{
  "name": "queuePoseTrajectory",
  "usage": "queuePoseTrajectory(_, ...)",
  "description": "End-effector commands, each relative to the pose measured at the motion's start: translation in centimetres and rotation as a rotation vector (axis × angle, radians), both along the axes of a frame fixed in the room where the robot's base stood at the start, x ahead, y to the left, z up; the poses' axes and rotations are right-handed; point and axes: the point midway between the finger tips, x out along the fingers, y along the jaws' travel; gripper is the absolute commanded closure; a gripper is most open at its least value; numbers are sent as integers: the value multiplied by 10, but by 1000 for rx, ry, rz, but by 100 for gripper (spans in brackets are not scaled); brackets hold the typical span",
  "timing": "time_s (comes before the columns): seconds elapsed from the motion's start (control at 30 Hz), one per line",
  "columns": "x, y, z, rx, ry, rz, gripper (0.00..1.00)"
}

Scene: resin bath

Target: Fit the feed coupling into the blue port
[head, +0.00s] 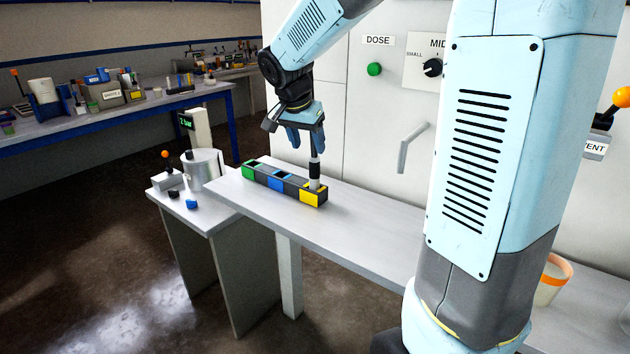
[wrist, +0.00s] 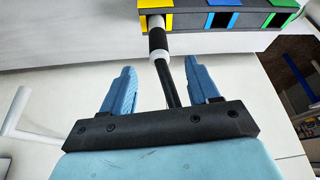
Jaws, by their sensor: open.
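The feed coupling (head: 314,169) is a slim upright piece with a black sleeve and pale parts, joined to a dark hose or rod above. Its lower end stands at the yellow port (head: 309,199) of the dark port block; how deep it sits is hidden. It also shows in the wrist view (wrist: 158,39). The blue port (head: 276,184) is in the middle of the block and looks empty in the wrist view (wrist: 222,19). My gripper (head: 306,148) is open above the yellow end. In the wrist view its fingers (wrist: 160,68) stand either side of the dark rod, apart from it.
The green port (head: 249,172) is at the block's far end. The grey bench (head: 350,217) is clear in front of the block. A cabinet with a handle (head: 410,147) stands behind.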

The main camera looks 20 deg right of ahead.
Motion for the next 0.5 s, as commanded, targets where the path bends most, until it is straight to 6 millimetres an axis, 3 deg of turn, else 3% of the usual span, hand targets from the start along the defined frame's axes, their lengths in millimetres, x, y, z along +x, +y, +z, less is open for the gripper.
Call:
queuePoseTrajectory(0.2, 9, -10, -34, -1, 2, -1, 40)
queuePoseTrajectory(0.5, 15, -16, -52, 0, 2, 1, 40)
